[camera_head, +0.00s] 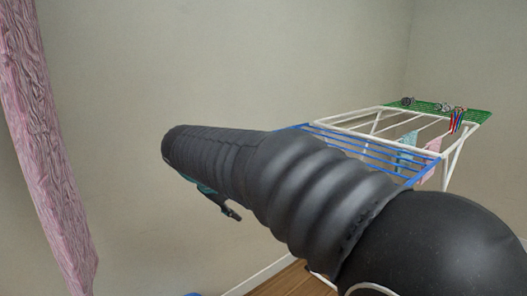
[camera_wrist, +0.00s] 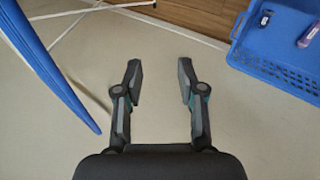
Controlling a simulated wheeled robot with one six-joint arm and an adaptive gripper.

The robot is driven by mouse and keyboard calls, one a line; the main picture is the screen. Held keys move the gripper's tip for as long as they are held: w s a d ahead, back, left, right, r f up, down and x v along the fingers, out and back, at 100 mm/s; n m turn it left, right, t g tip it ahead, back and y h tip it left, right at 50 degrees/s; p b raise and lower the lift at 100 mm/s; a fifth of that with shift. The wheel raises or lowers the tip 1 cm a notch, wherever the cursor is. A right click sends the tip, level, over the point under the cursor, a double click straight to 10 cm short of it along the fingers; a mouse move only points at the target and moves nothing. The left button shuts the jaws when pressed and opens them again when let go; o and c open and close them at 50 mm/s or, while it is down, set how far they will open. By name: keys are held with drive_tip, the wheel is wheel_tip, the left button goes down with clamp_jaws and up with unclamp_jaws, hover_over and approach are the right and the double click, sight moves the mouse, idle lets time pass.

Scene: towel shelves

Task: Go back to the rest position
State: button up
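My gripper (camera_wrist: 160,80) is open in the wrist view. Its two dark fingers stand apart with nothing between them, above a pale flat surface. In the head view my arm stretches across the middle of the picture toward the left. There a small part of the gripper (camera_head: 230,212) shows below the arm; the rest is hidden behind it.
A drying rack (camera_head: 362,152) with small cloths stands at the right, partly behind my arm. A pink patterned surface (camera_head: 45,140) hangs at the left. In the wrist view, a blue basket (camera_wrist: 270,72) holding small items is at upper right, and a blue panel (camera_wrist: 45,62) is at left.

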drive_tip(key=s+d+f+m+y, duration=0.2)
drive_tip(key=s+d+f+m, duration=0.2)
drive_tip(key=s+d, duration=0.6)
drive_tip(key=s+d+f+m+y, duration=0.2)
drive_tip(key=s+d+f+m, duration=0.3)
drive_tip(key=s+d, duration=0.6)
drive_tip(key=shift+s+d, duration=0.3)
drive_tip(key=shift+s, duration=2.05)
